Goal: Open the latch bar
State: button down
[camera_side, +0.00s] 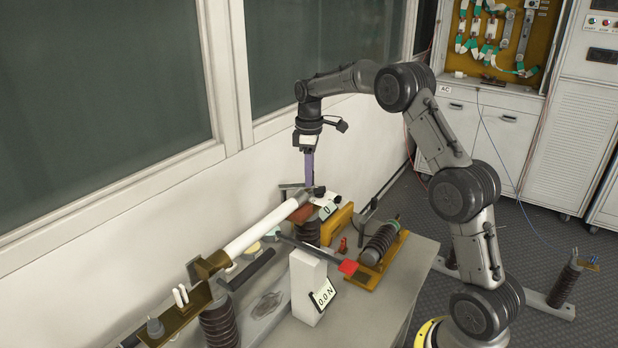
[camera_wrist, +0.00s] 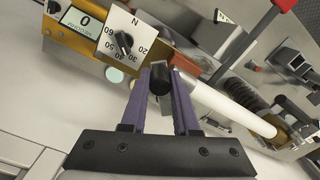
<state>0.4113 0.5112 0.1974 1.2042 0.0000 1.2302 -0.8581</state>
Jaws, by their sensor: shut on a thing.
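My gripper (camera_side: 310,187) points down at the far right end of the white tube (camera_side: 262,227). In the wrist view, its purple fingers (camera_wrist: 160,90) are closed around a short black rounded piece (camera_wrist: 160,78). This piece appears to be the end of the latch bar; the rest of the bar is hard to make out. In the side view, the fingertips hide much of the grip. The white tube also shows just behind the right finger in the wrist view (camera_wrist: 225,108).
A white force-meter box (camera_side: 306,285) reads 0.0 N. A red-ended lever (camera_side: 348,267) and a ribbed insulator (camera_side: 381,243) stand nearby. The windowed wall is close behind.

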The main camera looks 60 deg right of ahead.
jog(key=w+d+n, duration=0.2)
jog(key=w+n, duration=0.3)
jog(key=n, duration=0.4)
jog(key=shift+w+d+r+n, duration=0.15)
jog(key=shift+w+d+n, duration=0.1)
jog(key=shift+n, duration=0.15)
jog(key=shift+w, duration=0.1)
jog(key=c, duration=0.7)
grip_release()
jog(key=shift+o, duration=0.2)
notch_tip(320, 180, up, 12)
